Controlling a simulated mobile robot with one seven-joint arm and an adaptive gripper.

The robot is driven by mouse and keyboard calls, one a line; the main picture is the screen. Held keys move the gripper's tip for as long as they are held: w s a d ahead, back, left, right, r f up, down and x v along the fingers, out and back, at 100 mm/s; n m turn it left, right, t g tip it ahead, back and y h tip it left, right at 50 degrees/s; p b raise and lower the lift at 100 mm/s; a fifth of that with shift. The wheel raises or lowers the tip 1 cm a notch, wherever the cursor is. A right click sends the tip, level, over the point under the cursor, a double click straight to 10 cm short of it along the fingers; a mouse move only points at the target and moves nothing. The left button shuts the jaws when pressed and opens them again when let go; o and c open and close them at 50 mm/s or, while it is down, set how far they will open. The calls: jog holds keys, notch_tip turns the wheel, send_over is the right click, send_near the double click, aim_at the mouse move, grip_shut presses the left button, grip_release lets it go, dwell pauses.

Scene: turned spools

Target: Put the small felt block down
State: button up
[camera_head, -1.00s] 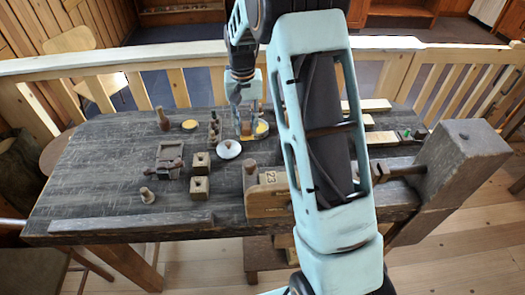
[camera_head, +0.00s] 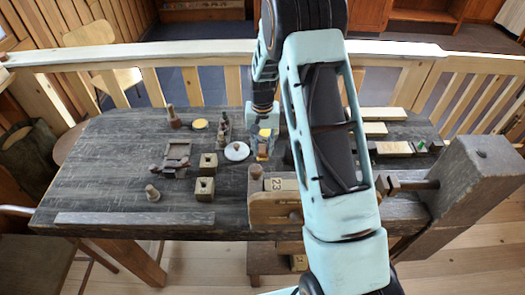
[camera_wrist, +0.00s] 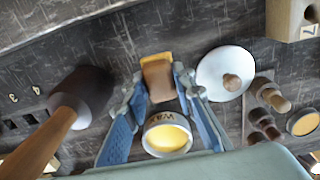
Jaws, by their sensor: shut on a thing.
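The small felt block (camera_wrist: 157,80), brown with an orange-yellow edge, is between my fingertips in the wrist view. My gripper (camera_wrist: 160,88) has blue finger pads and is shut on it. In the head view the gripper (camera_head: 263,145) is over the workbench, in front of the wax tin, and the block (camera_head: 261,155) shows small at its tips. I cannot tell whether the block touches the bench top. The round wax tin (camera_wrist: 167,135) with yellow contents shows between the fingers in the wrist view, and its yellow top (camera_head: 265,132) shows behind the gripper.
A white knobbed lid (camera_wrist: 225,73) is close beside the fingers; a dark-headed mallet (camera_wrist: 82,95) lies on the other side. A peg rack (camera_wrist: 264,108) is beyond the lid. Two holed blocks (camera_head: 204,188) stand front left. The bench's left side (camera_head: 100,170) is clear.

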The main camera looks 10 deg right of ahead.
aim_at(263, 148)
jog(key=shift+f, duration=1)
jog(key=o, duration=1.1)
jog(key=shift+f, duration=0.1)
notch_tip(263, 148, up, 12)
jog(key=shift+r+b, duration=0.15)
jog(key=shift+b, duration=0.35)
jog(key=shift+w, duration=0.1)
